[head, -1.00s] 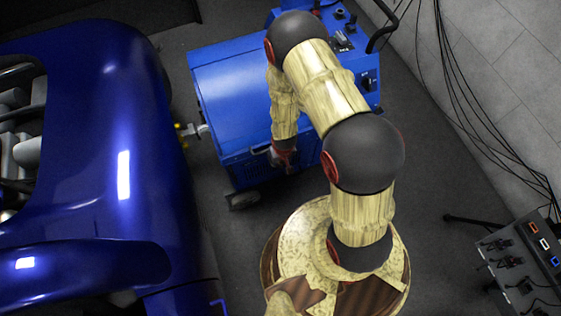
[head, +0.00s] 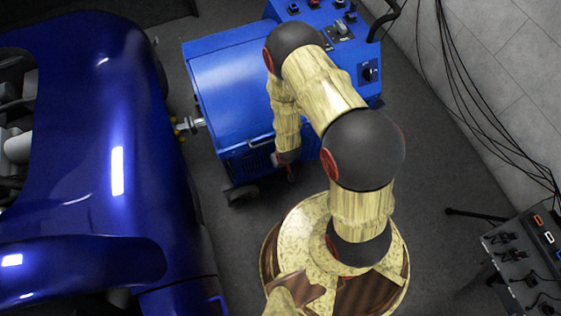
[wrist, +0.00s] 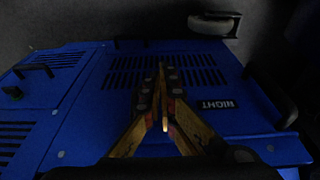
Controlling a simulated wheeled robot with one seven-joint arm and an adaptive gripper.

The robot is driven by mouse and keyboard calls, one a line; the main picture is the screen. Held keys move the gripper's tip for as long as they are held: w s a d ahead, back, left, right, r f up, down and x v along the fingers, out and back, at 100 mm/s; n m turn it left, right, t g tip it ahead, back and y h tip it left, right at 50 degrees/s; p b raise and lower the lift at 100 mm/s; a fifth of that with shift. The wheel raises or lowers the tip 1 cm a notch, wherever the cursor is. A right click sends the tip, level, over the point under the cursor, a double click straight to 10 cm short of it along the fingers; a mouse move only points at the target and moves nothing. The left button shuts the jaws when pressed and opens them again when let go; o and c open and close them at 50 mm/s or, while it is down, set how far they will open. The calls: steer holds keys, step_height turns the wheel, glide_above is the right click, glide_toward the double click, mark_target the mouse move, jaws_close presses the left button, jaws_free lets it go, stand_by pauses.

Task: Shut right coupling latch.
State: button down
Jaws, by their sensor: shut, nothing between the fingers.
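The blue dynamometer cabinet (head: 225,85) stands left of my arm in the head view. In the wrist view its vented blue panel (wrist: 90,125) fills most of the picture, with a dark label (wrist: 217,104) reading RIGHT, upside down. My gripper (wrist: 161,70) is shut and empty in front of the vent slots; whether it touches the panel I cannot tell. In the head view my gripper (head: 290,174) is small, at the cabinet's near side. A metal coupling (head: 190,124) sticks out of the cabinet's left side toward the car. I cannot make out the right coupling latch for certain.
A glossy blue car body (head: 90,130) fills the left of the head view. A caster wheel (wrist: 213,24) shows under the cabinet. A dark bar (wrist: 275,98) runs along the panel's right edge. A grey connector box (head: 525,262) stands lower right. Floor between is clear.

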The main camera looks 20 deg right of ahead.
steer(key=w+b+x, duration=0.1)
steer(key=b+x, duration=0.1)
steer(key=x, duration=0.4)
steer(key=shift+w, duration=0.2)
steer(key=shift+w+b, duration=0.1)
steer(key=shift+b, duration=0.2)
stand_by(0.6)
